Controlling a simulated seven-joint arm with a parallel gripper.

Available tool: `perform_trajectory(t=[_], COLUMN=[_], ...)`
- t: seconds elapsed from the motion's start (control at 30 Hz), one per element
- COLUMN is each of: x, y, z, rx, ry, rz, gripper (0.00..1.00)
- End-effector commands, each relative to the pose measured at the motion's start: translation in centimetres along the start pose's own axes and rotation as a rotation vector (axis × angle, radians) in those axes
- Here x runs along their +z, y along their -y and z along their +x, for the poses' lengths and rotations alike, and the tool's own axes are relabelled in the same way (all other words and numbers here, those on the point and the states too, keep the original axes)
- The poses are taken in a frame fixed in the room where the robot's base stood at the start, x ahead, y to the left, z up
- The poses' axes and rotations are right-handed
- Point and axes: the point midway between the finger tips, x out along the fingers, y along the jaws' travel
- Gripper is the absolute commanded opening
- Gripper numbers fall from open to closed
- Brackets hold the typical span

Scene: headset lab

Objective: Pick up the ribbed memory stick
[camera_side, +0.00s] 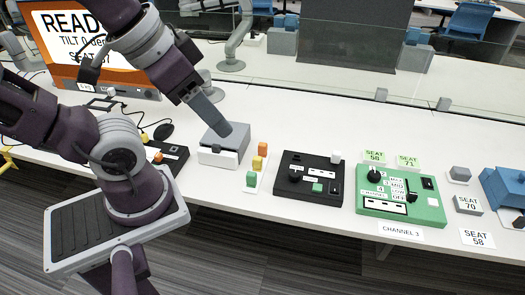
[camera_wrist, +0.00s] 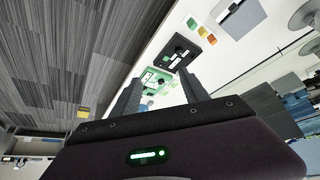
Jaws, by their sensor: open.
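My gripper (camera_side: 222,128) is over the grey box with a white front (camera_side: 222,148) in the side view; I cannot tell whether it touches the box. In the wrist view my gripper (camera_wrist: 160,80) has its two dark fingers apart, with nothing between them. Right of the box, an orange block (camera_side: 263,149), a yellow block (camera_side: 257,163) and a green block (camera_side: 251,179) stand in a row on a white strip. They also show at the top of the wrist view. Ribs are too small to make out, so I cannot tell which piece is the ribbed memory stick.
A black panel (camera_side: 283,194) with small blocks lies right of the strip, then a green panel (camera_side: 421,208) with knobs. A blue device (camera_side: 503,187) is at the far right.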

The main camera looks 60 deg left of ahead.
Motion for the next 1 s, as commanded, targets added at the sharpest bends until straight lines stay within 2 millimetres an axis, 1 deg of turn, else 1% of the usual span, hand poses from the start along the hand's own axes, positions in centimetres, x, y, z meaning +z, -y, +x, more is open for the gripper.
perform_trajectory(t=[0.07, 0.17, 0.2, 0.27, 0.3, 0.37, 0.4, 0.47, 0.5, 0.57, 0.6, 0.7, 0.8, 1.0], x=[-1.9, -6.6, -8.7, -11.3, -12.7, -14.1, -14.6, -14.6, -14.1, -12.8, -11.8, -9.3, -7.9, -6.5], y=[0.5, 2.3, 3.4, 5.5, 7.2, 9.9, 11.8, 14.8, 16.7, 19.3, 20.7, 23.1, 24.1, 24.4], z=[0.7, 3.4, 5.1, 8.2, 10.6, 14.6, 17.6, 22.1, 25.1, 29.2, 31.5, 35.9, 38.0, 40.4], rx=[-0.010, -0.034, -0.046, -0.064, -0.077, -0.097, -0.109, -0.128, -0.140, -0.157, -0.166, -0.183, -0.191, -0.192], ry=[0.032, 0.103, 0.133, 0.178, 0.206, 0.250, 0.280, 0.321, 0.349, 0.384, 0.405, 0.441, 0.457, 0.464], rz=[-0.040, -0.142, -0.193, -0.271, -0.321, -0.397, -0.448, -0.522, -0.569, -0.631, -0.666, -0.731, -0.761, -0.767], gripper=[0.53, 0.53, 0.53, 0.53, 0.53, 0.53, 0.53, 0.53, 0.53, 0.53, 0.53, 0.53, 0.53, 0.53])
